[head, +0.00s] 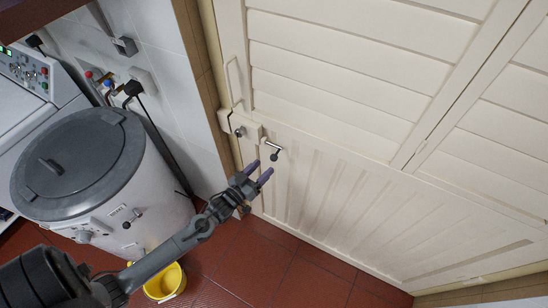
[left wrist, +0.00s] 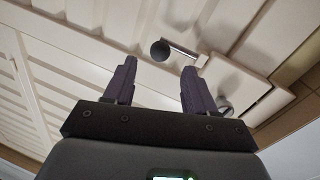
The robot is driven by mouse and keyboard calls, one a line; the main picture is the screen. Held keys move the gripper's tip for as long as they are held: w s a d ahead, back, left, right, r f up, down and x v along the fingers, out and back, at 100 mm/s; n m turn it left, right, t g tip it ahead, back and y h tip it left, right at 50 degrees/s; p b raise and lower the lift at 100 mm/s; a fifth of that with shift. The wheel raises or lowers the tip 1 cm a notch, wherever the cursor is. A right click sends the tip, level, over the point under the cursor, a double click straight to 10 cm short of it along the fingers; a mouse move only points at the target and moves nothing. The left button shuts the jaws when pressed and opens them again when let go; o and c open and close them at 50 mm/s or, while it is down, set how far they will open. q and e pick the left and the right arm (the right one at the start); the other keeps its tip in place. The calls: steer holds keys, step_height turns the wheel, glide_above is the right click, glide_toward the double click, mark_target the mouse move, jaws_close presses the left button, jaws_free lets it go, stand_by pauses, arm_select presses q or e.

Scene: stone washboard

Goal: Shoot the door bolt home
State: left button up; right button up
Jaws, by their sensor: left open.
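The door bolt (head: 275,146) is a short silver rod on the cream louvred door (head: 340,85), with a black ball knob (head: 274,157) hanging from it. To its left, at the door's edge, is a cream block (head: 250,129) with a small round metal fitting. My left gripper (head: 261,170) is open and empty just below and left of the knob. In the left wrist view the knob (left wrist: 160,50) shows between and beyond the fingertips, apart from them. The rod (left wrist: 187,54) runs toward the block (left wrist: 238,70); I cannot tell whether its end enters it. My right gripper is out of view.
A grey-lidded drum washer (head: 85,165) stands left of the door, with a white appliance (head: 22,85) behind it. A yellow bucket (head: 165,282) sits on the red tiled floor. A slim vertical handle (head: 233,80) is on the door frame side. Floor before the door is clear.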

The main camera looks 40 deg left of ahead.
mark_target(274, 157)
arm_select(q)
steer(key=w, duration=0.7)
steer(key=shift+w, duration=0.15)
steer(key=shift+c, duration=0.2)
jaws_close()
